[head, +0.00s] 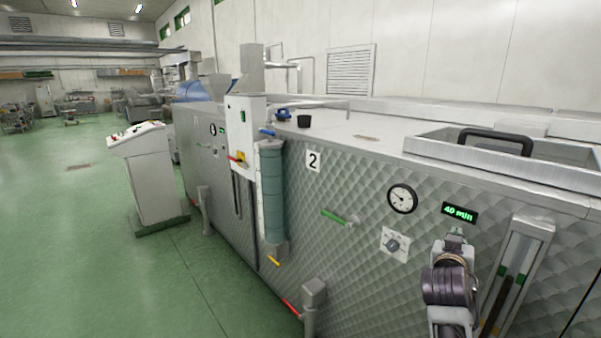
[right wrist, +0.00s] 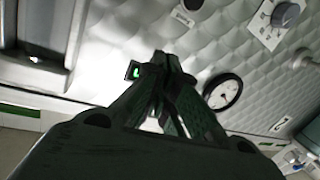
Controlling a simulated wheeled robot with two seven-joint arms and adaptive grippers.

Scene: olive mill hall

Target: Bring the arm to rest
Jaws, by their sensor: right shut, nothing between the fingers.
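My right arm comes in at the lower right of the head view. Its gripper (head: 456,238) is in front of the quilted metal panel of the machine (head: 345,185), just below the green-lit "40 min" display (head: 460,213). In the right wrist view the two fingers of the right gripper (right wrist: 162,58) are shut with nothing between them. They point toward the panel and cover part of the display (right wrist: 133,71). I cannot tell the exact gap between fingertips and panel. My left gripper is not in view.
A round gauge (head: 402,198) and a dial knob (head: 393,244) are left of the gripper. A sight-glass column (head: 528,262) stands close on its right. A lid with a black handle (head: 497,140) is above. Green floor (head: 70,230) is open at left, beyond a control console (head: 150,180).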

